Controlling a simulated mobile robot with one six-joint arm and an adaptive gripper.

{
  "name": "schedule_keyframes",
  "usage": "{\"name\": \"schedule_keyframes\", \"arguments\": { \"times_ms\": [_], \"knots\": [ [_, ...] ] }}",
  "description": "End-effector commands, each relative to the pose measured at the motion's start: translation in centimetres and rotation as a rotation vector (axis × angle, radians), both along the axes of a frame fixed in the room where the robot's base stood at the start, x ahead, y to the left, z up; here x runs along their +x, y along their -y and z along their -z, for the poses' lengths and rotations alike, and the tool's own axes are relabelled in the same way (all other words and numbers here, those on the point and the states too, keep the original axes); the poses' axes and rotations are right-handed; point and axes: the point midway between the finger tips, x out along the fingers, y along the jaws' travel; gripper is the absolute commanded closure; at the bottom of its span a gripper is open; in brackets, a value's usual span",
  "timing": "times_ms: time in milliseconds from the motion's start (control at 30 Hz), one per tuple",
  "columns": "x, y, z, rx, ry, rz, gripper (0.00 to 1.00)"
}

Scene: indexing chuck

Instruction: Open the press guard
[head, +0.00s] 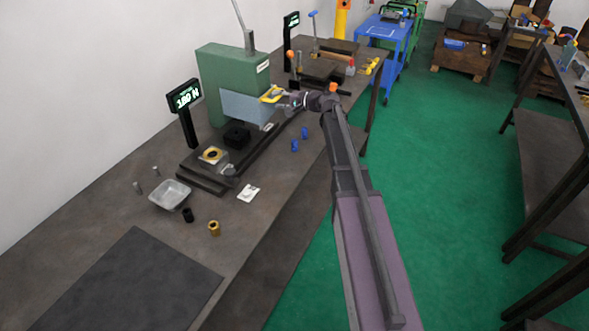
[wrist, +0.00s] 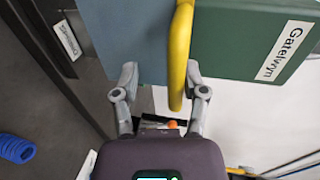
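The green press (head: 221,72) stands on the bench with a grey-blue guard panel (head: 245,108) across its front. A yellow handle (head: 270,95) is on the guard. In the wrist view the guard panel (wrist: 120,35) is upper left, and the handle (wrist: 180,50) comes down between my fingers. My gripper (head: 281,95) is at the handle. The wrist view shows my gripper (wrist: 160,75) open, its fingers apart. The handle is close to the right finger and clear of the left one; whether it touches the right finger I cannot tell.
A display (head: 184,97) on a post stands left of the press. A metal tray (head: 169,194), a brass part (head: 214,228) and a black cup (head: 188,215) lie toward the front. Blue parts (head: 294,146) lie below my arm. A dark mat (head: 125,285) covers the near bench.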

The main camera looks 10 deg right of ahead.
Motion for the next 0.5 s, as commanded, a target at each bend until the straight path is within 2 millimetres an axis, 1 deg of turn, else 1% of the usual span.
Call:
{"name": "schedule_keyframes", "arguments": {
  "times_ms": [33,67,100,500],
  "knots": [
    [0.0,0.0,0.8,-0.001,-0.001,0.000,0.46],
    [-0.1,0.1,0.8,-0.001,-0.001,0.000,0.46],
    [-0.6,0.6,0.2,-0.001,0.000,0.001,0.46],
    [-4.0,4.6,-1.1,0.000,0.000,0.002,0.46]
  ]
}}
